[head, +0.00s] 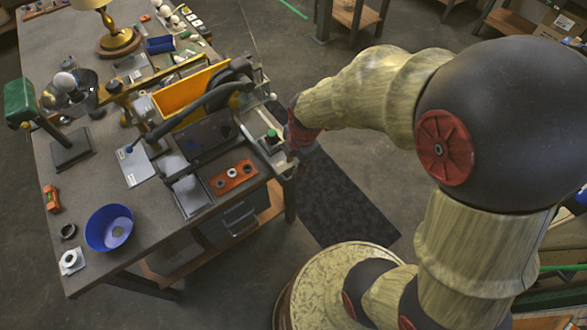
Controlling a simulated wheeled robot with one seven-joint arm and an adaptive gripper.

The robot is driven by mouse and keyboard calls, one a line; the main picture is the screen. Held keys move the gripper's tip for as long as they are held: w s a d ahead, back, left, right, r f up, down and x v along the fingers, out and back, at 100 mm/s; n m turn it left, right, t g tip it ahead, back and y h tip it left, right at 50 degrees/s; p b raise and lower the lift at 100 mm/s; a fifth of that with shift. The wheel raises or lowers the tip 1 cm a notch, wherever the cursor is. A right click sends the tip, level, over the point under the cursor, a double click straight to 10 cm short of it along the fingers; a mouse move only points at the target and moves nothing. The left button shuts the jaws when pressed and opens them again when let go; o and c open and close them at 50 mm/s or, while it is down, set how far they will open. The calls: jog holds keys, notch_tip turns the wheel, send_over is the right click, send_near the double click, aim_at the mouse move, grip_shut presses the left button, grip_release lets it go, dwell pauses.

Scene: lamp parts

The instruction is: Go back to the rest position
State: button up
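My arm reaches from the right side of the head view towards the right edge of the workbench (150,255). My gripper (303,160) is at the arm's far end, beside that edge and close to a light tray (262,125) with a green-topped item. The gripper is small and dark here, and its fingers are not clear. I cannot tell whether it is open or shut, or whether it touches the tray. A brass lamp base (120,40) stands at the back of the bench. A bulb-like white ball (64,82) sits by a metal reflector at the left.
A green-headed stand (70,148), a yellow bin (185,92), an orange block with rings (233,177) and a blue bowl (109,228) stand on the crowded bench. A dark mat (345,205) lies on the floor beside it. Open floor shows behind my arm.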

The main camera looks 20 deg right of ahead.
jog(key=shift+s+r, duration=0.15)
jog(key=shift+r, duration=0.55)
jog(key=s+r+m+t+b, duration=0.1)
jog(key=s+r+m, duration=0.5)
jog(key=r+m, duration=0.3)
jog(key=s+r+m+t+b, duration=0.2)
jog(key=s+r+m, duration=0.4)
jog(key=r+m, duration=0.3)
jog(key=m, duration=0.2)
jog(key=shift+s+d+r+m+t, duration=0.15)
jog(key=shift+s+d+m+t, duration=0.05)
jog(key=shift+s+m+t, duration=0.1)
